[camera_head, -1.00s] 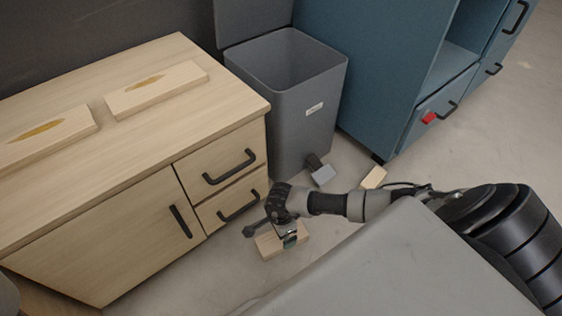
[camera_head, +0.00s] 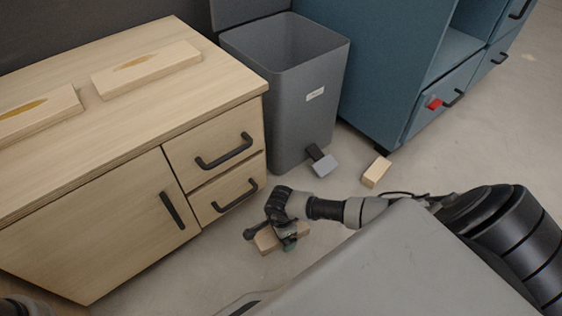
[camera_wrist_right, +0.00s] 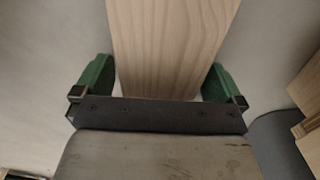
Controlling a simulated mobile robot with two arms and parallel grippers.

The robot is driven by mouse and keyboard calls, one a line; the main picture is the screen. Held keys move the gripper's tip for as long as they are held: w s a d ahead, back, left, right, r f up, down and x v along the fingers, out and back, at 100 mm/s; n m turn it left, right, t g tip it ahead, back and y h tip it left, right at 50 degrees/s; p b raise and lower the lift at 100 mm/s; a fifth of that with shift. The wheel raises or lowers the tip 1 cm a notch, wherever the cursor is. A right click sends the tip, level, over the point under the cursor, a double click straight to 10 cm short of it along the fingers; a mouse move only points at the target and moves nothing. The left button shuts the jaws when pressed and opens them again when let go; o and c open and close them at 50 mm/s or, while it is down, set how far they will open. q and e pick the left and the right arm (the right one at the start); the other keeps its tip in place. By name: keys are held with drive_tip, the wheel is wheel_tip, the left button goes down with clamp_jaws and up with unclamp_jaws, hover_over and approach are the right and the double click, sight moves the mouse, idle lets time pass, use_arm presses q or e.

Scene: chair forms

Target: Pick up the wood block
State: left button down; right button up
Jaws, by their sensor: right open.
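A pale wood block (camera_head: 265,243) lies on the floor in front of the drawers, partly hidden by my right gripper (camera_head: 287,242). In the right wrist view the wood block (camera_wrist_right: 170,45) runs between the green fingers of my right gripper (camera_wrist_right: 160,85). The fingers are open, one on each side of the block, close to its edges. I cannot tell whether they touch it.
A second wood block (camera_head: 376,172) lies on the floor to the right. A grey bin (camera_head: 300,115) with a pedal stands behind, between the wooden cabinet (camera_head: 110,200) and the blue cabinet (camera_head: 385,80). Two boards (camera_head: 147,70) lie on the wooden cabinet.

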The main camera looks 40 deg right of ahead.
drive_tip(key=shift+c, duration=0.3)
drive_tip(key=shift+r, duration=0.1)
drive_tip(key=c, duration=1)
